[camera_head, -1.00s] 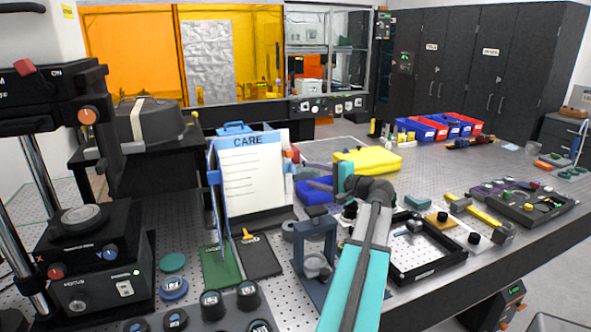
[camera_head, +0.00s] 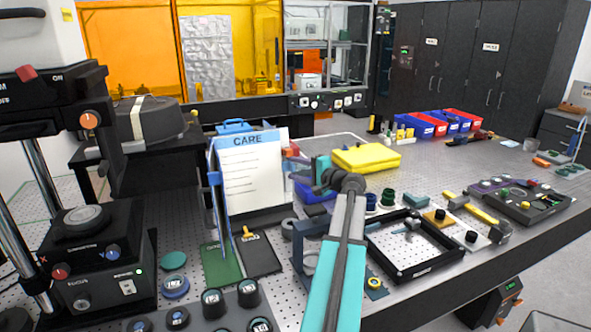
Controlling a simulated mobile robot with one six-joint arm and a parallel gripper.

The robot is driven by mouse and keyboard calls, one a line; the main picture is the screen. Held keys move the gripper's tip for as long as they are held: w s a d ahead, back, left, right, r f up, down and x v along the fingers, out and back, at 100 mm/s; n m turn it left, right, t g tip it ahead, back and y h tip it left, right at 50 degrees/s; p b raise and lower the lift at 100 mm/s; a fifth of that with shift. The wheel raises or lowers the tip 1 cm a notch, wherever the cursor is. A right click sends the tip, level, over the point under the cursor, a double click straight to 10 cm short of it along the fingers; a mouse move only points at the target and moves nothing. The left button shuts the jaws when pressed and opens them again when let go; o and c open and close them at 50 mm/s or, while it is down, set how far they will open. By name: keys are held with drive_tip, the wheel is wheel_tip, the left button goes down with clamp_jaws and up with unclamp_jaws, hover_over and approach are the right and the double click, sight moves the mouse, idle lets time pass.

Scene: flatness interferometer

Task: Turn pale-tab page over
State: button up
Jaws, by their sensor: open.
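The flip stand with the CARE page (camera_head: 252,178) stands upright on the bench, left of centre. Its front page is white with a blue heading band and ruled lines, and a blue side frame shows at its left. My gripper (camera_head: 293,165) is open and beside the page's right edge, its fingers pointing left. I cannot tell whether the fingers touch the page or straddle its edge. I cannot make out a pale tab clearly; small coloured parts by the right edge are partly hidden by my gripper. My arm comes up from the bottom centre.
A black frame tray (camera_head: 413,272) is right of my arm. Green (camera_head: 222,262) and black (camera_head: 262,256) pads lie before the stand. Dark knobs (camera_head: 248,293) fill the front left.

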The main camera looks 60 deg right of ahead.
clamp_jaws()
drive_tip(key=s+a, duration=0.1)
drive_tip(key=s+a+b, duration=0.1)
drive_tip(key=shift+s+a+r, duration=0.15)
drive_tip(key=shift+a+r, duration=0.05)
drive_tip(key=shift+a, duration=0.2)
idle(0.3)
